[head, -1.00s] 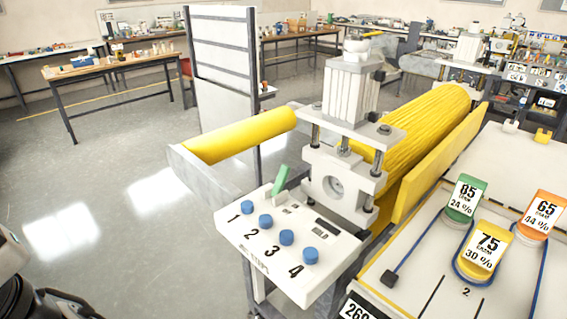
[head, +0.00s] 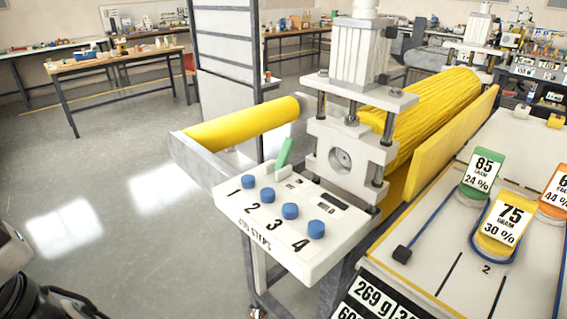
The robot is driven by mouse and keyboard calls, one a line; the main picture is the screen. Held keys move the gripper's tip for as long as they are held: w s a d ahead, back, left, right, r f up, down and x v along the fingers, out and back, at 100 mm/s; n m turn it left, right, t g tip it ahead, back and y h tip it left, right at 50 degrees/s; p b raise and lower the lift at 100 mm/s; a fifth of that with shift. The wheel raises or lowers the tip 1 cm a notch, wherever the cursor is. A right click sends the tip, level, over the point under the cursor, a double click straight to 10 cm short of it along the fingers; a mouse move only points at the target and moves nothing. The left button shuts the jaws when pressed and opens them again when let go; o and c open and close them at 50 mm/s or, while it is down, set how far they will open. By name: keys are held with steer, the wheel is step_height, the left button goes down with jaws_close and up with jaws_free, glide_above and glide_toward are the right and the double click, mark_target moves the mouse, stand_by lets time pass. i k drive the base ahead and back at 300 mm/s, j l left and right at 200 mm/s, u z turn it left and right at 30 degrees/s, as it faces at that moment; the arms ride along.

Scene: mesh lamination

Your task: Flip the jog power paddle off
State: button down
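A green paddle (head: 284,153) stands up from the back of a white control box (head: 322,240), tilted slightly to the right. It is the only lever-like part I see on the box; I cannot read a label for it. Several blue knobs (head: 289,211) numbered 1 to 4 sit in a row in front of it. My gripper's fingers are not in view. Only a dark and white part of my own body shows at the lower left edge, well apart from the box. Nothing touches the paddle.
A white press block (head: 341,160) with posts rises right behind the box. Yellow rolls (head: 240,130) lie behind it. A white table (head: 435,250) with coloured tags (head: 503,225) stands at the right. The floor (head: 120,220) left of the box is clear.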

mark_target(281, 161)
steer(key=i+j+u, duration=0.1)
steer(key=i+j, duration=0.4)
steer(key=j, duration=0.2)
steer(key=i+j, duration=0.5)
steer(key=j, duration=0.15)
steer(key=u, duration=0.05)
